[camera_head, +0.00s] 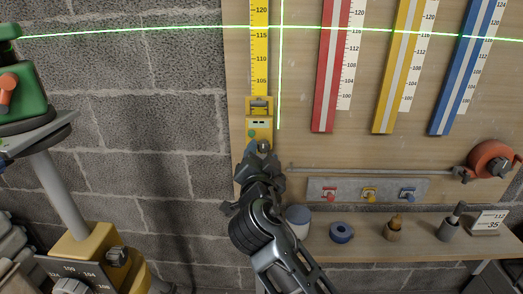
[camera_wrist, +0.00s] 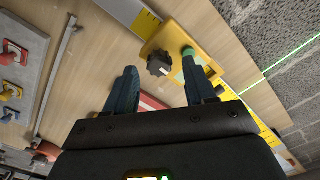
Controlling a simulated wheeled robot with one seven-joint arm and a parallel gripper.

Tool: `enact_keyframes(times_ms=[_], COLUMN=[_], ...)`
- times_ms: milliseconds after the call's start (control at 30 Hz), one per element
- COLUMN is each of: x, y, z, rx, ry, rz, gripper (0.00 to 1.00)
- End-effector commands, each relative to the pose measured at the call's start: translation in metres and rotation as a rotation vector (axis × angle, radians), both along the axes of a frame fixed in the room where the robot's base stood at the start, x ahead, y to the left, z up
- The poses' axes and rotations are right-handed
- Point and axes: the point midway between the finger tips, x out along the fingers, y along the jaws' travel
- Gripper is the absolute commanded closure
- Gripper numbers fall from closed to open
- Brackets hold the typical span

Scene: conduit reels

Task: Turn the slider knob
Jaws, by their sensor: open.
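The yellow slider (camera_head: 259,125) sits on the yellow vertical scale (camera_head: 260,60) on the wooden board. Its dark ridged knob (camera_wrist: 159,63) shows in the wrist view, with a green round part (camera_wrist: 189,56) beside it on the yellow body (camera_wrist: 185,38). In the head view my gripper (camera_head: 263,157) is just below the slider and partly hides its lower end. In the wrist view my gripper (camera_wrist: 161,72) is open, with the knob between the lines of its two fingers, near the tips. I cannot tell whether either finger touches it.
Red (camera_head: 324,75), yellow (camera_head: 391,75) and blue (camera_head: 461,75) strips with scales hang to the right. A hook panel (camera_head: 340,196) and a shelf (camera_head: 360,251) with small parts lie lower right. A green laser device (camera_head: 22,85) stands left. Bare block wall lies between.

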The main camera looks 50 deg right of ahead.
Motion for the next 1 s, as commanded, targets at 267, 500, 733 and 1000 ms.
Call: enact_keyframes(times_ms=[267,500,733,1000], x=[0.0114,0.0116,0.0115,0.0114], y=[-0.0151,-0.0151,-0.0150,-0.0149], z=[-0.0004,-0.0006,-0.0005,-0.0005], rx=[0.000,0.000,0.000,0.000], ry=[0.001,0.001,0.001,0.002], rz=[-0.001,0.001,0.001,0.000], gripper=[0.46,0.47,0.69,0.95])
